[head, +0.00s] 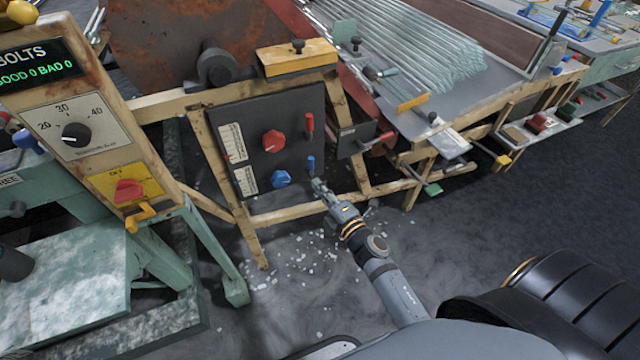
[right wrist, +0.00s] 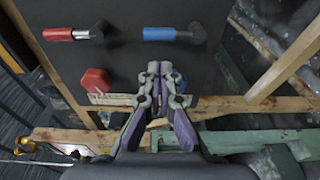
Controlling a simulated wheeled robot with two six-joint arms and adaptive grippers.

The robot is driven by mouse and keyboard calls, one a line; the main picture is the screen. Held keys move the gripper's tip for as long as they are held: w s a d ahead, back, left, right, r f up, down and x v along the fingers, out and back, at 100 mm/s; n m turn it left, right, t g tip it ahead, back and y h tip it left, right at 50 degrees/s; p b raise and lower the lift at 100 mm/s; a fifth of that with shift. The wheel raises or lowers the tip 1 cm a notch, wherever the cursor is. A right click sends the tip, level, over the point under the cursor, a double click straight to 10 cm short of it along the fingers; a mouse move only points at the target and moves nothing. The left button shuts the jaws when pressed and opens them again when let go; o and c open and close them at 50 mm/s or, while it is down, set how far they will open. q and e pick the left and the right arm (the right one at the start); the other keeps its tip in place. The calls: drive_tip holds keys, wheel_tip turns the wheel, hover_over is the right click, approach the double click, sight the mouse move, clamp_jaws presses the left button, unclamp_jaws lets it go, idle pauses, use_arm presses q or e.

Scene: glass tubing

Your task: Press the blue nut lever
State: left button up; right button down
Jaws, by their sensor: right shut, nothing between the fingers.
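The blue lever (head: 311,162) sits on the right part of a dark upright panel (head: 247,117), below a red lever (head: 309,124). A blue knob (head: 281,179) is to its left. My right gripper (head: 317,185) is shut and empty, its tips just below the blue lever in the head view. In the right wrist view the blue lever (right wrist: 160,34) lies just beyond the fingertips (right wrist: 160,68), with a visible gap in the picture. Whether they touch the panel I cannot tell. The blue knob is mostly hidden behind the fingers there. My left gripper is not in view.
A red knob (head: 273,141) is on the same panel. The panel is held in a wooden frame (head: 348,130) with legs. A glass tube rack (head: 400,55) stands at upper right, a control box (head: 78,125) at left. White shards (head: 300,265) litter the open floor.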

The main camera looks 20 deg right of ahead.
sight(310, 165)
drive_tip(key=w, duration=0.4)
drive_tip(key=w+a, duration=0.1)
drive_tip(key=w, duration=0.2)
drive_tip(key=shift+a+p, duration=0.1)
drive_tip(key=shift+p, duration=0.2)
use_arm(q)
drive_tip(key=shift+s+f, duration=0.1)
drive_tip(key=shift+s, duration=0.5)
use_arm(e)
drive_tip(key=shift+m, duration=0.3)
